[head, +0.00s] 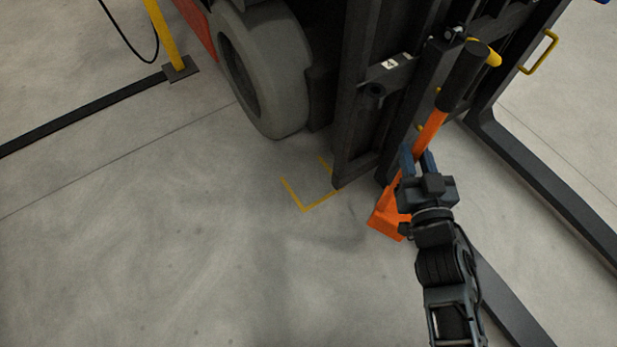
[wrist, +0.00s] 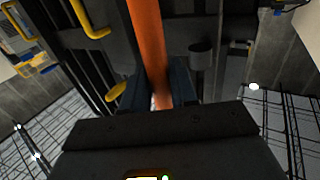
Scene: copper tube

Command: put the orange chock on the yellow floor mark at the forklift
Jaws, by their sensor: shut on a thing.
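The orange chock (head: 388,222) has a wedge-shaped foot and a long orange handle with a black grip (head: 464,76) at its top. The handle leans up to the right in front of the forklift mast. My gripper (head: 415,163) is shut on the handle, partway up. The handle (wrist: 149,45) also runs between the fingers in the wrist view. The yellow floor mark (head: 305,209) is an open-cornered outline on the concrete, left of the chock's foot and apart from it. Part of the mark is hidden by the mast. I cannot tell whether the foot touches the floor.
The forklift's grey tire (head: 264,70) stands beyond the mark. The dark mast (head: 357,130) rises just right of the mark. Dark forks (head: 505,300) run along the floor at right. A yellow post (head: 163,35) stands at upper left. Floor left of the mark is clear.

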